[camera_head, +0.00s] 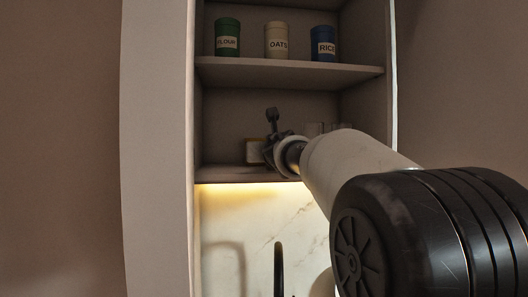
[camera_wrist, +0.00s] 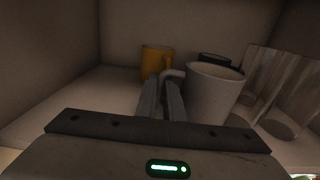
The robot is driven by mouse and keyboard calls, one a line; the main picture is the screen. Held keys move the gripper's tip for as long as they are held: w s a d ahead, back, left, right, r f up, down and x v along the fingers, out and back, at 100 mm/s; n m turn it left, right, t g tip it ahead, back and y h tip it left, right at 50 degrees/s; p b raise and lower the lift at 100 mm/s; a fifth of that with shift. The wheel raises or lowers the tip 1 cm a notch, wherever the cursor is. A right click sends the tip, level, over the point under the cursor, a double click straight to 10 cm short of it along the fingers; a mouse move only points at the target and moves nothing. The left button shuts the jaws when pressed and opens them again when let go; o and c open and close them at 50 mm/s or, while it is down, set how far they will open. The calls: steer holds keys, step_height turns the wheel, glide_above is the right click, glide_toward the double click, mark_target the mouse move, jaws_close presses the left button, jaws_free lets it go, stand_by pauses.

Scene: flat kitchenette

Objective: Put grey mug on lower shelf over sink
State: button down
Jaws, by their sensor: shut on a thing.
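The grey mug (camera_wrist: 212,94) is pale and upright in the wrist view, just right of my fingers. My gripper (camera_wrist: 165,98) is shut on its handle, which curves over at the fingertips. In the head view my gripper (camera_head: 270,150) reaches into the lower shelf (camera_head: 230,174) over the sink, and I cannot make out the grey mug there behind my arm. The mug is inside the shelf compartment; whether its base touches the board is hidden.
A yellow mug (camera_wrist: 156,62) stands behind, to the left. A dark-rimmed mug (camera_wrist: 215,58) is partly hidden behind the grey one. Clear glasses (camera_wrist: 290,95) stand at right. The shelf's left side is free. The upper shelf (camera_head: 290,70) holds canisters. A dark faucet (camera_head: 278,268) is below.

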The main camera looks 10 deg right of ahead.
steer(key=shift+w+d+f, duration=0.15)
steer(key=shift+d+f, duration=0.05)
steer(key=shift+d, duration=0.05)
steer(key=c, duration=1.9)
jaws_free()
steer(key=shift+r, duration=0.1)
steer(key=shift+o, duration=0.2)
steer(key=shift+a, duration=0.1)
steer(key=s, duration=1.2)
steer(key=s+d+f+m+g+h, duration=0.25)
steer(key=s+d+f+m, duration=0.35)
steer(key=m, duration=0.5)
steer(key=s+d+f+m+g+h, duration=0.2)
steer(key=s+d+f+m+h, duration=0.15)
steer(key=s+f+m, duration=0.55)
steer(key=s+a+f+m+g+y, duration=0.3)
steer(key=s+a+f+m+g, duration=0.1)
steer(key=s+f+m, duration=0.4)
steer(key=s+a+f+m+g+y, duration=0.3)
steer(key=s+a+f+m+g, duration=0.1)
steer(key=s+f+m, duration=0.4)
step_height(320, 180, down, 4)
steer(key=s, duration=0.2)
steer(key=shift+s+a, duration=0.35)
steer(key=shift+s, duration=0.05)
